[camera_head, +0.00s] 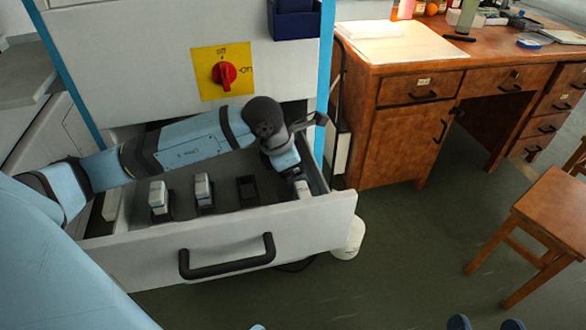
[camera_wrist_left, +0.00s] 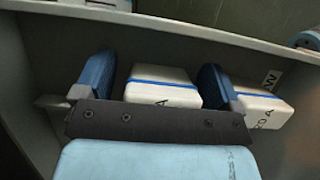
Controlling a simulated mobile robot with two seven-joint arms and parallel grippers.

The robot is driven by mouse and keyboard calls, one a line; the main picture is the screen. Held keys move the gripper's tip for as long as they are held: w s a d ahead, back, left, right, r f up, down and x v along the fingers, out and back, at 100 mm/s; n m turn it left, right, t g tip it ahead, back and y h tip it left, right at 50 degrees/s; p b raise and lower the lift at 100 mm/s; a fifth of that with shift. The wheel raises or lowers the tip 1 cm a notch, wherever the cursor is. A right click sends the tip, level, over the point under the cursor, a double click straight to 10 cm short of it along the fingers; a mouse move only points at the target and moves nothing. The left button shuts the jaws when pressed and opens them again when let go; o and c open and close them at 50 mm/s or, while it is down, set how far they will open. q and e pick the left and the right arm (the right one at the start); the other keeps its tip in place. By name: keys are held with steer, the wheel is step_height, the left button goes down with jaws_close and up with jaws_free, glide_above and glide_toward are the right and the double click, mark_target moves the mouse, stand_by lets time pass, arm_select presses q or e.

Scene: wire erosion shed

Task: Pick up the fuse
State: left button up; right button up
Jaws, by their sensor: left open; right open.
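White fuses stand in the open drawer in the head view: one (camera_head: 158,197) at left, one (camera_head: 203,188) beside it, and one (camera_head: 302,189) at the right end, partly covered by my left arm. My left gripper reaches into the drawer's right end, its fingers mostly hidden there. In the left wrist view my open left gripper (camera_wrist_left: 157,72) has its two blue fingers either side of a white fuse with a blue stripe (camera_wrist_left: 160,84); I cannot tell if they touch it. A second striped fuse (camera_wrist_left: 258,108) lies to the right. My right gripper (camera_head: 486,324) shows only its fingertips at the bottom edge, open and empty.
An empty dark holder (camera_head: 247,190) sits in the drawer (camera_head: 130,262), whose front has a black handle (camera_head: 226,257). Above is a cabinet with a red switch (camera_head: 225,75). A wooden desk (camera_head: 400,120) and stool (camera_head: 550,215) stand right; floor between is clear.

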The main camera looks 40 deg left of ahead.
arm_select(q)
steer(key=shift+s, duration=0.1)
steer(key=shift+c, duration=0.9)
steer(key=c, duration=0.9)
steer(key=shift+o, duration=0.3)
step_height(320, 180, up, 9)
steer(key=p, duration=0.3)
steer(key=shift+r, duration=0.1)
steer(key=shift+r+p, duration=0.3)
steer(key=shift+r, duration=0.15)
steer(key=shift+d, duration=0.1)
arm_select(e)
steer(key=r, duration=0.1)
steer(key=r+t, duration=0.1)
steer(key=r, duration=0.1)
steer(key=r+t, duration=0.1)
steer(key=r, duration=0.1)
steer(key=shift+s+d+r+m, duration=0.1)
steer(key=shift+d+r+m, duration=0.1)
steer(key=shift+d+m, duration=0.15)
